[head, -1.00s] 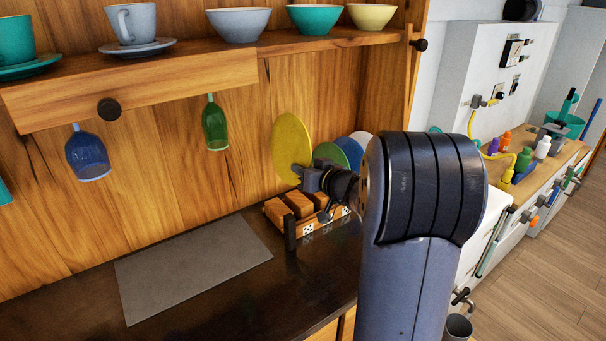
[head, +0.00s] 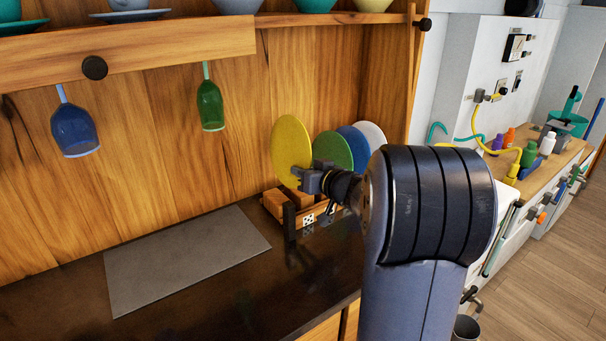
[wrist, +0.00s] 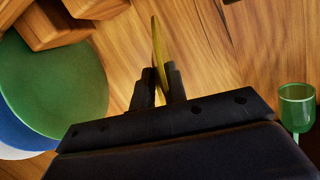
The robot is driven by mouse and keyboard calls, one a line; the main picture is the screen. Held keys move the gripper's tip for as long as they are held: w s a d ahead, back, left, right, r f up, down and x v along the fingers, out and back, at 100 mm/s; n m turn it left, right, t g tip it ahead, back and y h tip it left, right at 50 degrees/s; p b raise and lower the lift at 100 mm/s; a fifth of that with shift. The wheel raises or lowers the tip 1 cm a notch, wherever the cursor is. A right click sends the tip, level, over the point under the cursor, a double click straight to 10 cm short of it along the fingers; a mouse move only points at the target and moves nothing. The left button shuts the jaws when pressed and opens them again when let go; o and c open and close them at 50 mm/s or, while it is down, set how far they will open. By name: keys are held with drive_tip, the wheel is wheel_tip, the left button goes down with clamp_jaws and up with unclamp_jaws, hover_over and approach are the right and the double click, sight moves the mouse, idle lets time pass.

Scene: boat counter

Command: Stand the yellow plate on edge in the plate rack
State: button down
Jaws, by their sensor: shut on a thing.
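My gripper (head: 300,176) is shut on the yellow plate (head: 291,145), at the plate's lower right edge. The plate is upright, on edge. In the wrist view the plate (wrist: 157,40) shows edge-on as a thin strip between the fingertips (wrist: 160,84). The wooden plate rack (head: 309,208), with dice-like white marks on its front, is just below the plate. My gripper partly hides the rack, and I cannot tell whether the plate touches it. Rack blocks (wrist: 55,22) show at the upper left of the wrist view, apart from the plate.
A green plate (head: 333,148), a blue plate (head: 356,143) and a white plate (head: 373,134) stand on edge to the right. A green glass (head: 210,105) and a blue glass (head: 75,130) hang from the shelf. A grey mat (head: 185,258) lies on the dark counter.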

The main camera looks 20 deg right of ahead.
drive_tip(key=shift+f+b, duration=3.55)
drive_tip(key=shift+b, duration=1.65)
drive_tip(key=shift+f+b, duration=0.2)
drive_tip(key=shift+b, duration=0.7)
drive_tip(key=c, duration=1.3)
unclamp_jaws()
drive_tip(key=shift+c, duration=0.2)
drive_tip(key=shift+f, duration=0.1)
drive_tip(key=b+v, duration=0.1)
drive_tip(key=v, duration=1)
drive_tip(key=shift+a, duration=0.1)
